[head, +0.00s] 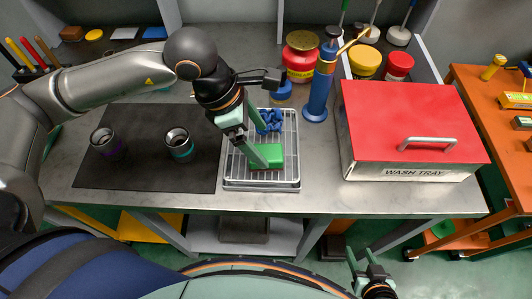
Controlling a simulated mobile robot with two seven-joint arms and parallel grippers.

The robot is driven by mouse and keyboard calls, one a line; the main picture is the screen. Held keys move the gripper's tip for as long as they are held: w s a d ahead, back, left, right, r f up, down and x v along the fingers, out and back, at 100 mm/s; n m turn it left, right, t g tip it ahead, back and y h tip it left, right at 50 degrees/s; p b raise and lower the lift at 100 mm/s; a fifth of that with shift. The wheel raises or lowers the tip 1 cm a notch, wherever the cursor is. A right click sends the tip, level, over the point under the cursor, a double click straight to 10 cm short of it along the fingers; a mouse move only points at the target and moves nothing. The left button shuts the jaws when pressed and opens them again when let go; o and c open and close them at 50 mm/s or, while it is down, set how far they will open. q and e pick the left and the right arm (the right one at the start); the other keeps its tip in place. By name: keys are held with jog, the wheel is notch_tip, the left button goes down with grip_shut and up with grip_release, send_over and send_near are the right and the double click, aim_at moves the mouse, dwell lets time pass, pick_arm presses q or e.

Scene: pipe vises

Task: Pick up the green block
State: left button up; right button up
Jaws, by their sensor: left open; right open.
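The green block (269,156) lies on the wire rack of a metal tray (262,187) near the middle of the table. My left gripper (258,158) is open and reaches down over the tray. Its fingers are at the left end of the block and partly cover it. I cannot tell whether they touch it. My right gripper (367,275) is low at the bottom of the head view, in front of the table and far from the block. It is open and looks empty.
Blue pieces (270,118) lie behind the block in the tray. A red-lidded wash tray box (410,125) fills the right side. Two metal cups (179,143) (103,141) stand on a black mat (145,178) at left.

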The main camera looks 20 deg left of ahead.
aim_at(266, 152)
pick_arm(q)
jog(key=x, duration=0.3)
jog(key=shift+s+f+p, duration=0.2)
jog(key=shift+f+p, duration=0.1)
jog(key=shift+f, duration=0.15)
jog(key=shift+w+d+f, duration=0.1)
jog(key=shift+d+f, duration=0.1)
jog(key=shift+f, duration=0.25)
jog(key=c, duration=1.5)
jog(key=shift+r, duration=0.15)
